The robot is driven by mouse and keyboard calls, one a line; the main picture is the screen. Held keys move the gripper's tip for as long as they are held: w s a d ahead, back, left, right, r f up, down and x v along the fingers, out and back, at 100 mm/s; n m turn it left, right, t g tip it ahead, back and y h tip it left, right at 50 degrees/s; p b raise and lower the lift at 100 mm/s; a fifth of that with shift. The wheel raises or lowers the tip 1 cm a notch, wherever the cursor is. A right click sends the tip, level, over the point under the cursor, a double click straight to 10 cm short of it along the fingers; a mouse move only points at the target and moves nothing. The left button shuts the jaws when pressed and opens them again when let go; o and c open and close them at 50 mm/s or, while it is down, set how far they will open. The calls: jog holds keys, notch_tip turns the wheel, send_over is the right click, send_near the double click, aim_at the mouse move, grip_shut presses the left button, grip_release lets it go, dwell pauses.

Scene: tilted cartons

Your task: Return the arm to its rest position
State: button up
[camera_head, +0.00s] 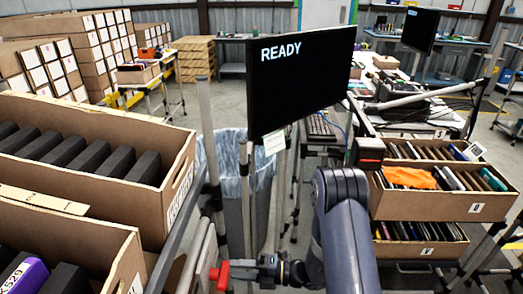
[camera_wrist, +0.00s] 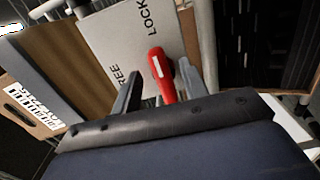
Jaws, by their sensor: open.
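My arm (camera_head: 343,215) reaches down at the bottom centre of the head view, and my gripper (camera_head: 243,268) points left at the lower edge. In the wrist view my gripper (camera_wrist: 159,68) is open, with one dark finger on each side of a red lever (camera_wrist: 162,76). The lever also shows in the head view (camera_head: 221,274), just left of the gripper. Behind the lever is a pale plate (camera_wrist: 120,45) marked LOCK and, partly covered, what reads as "REE". I cannot tell whether the fingers touch the lever.
Cartons of dark blocks (camera_head: 150,130) stand tilted on a rack at left. Tilted cartons of mixed items (camera_head: 425,205) stand at right. A monitor (camera_head: 300,75) reading READY stands behind my arm, above a lined bin (camera_head: 235,165).

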aim_at(226, 269)
jog(key=a, duration=0.4)
jog(key=shift+w+a, duration=0.1)
jog(key=shift+w, duration=0.05)
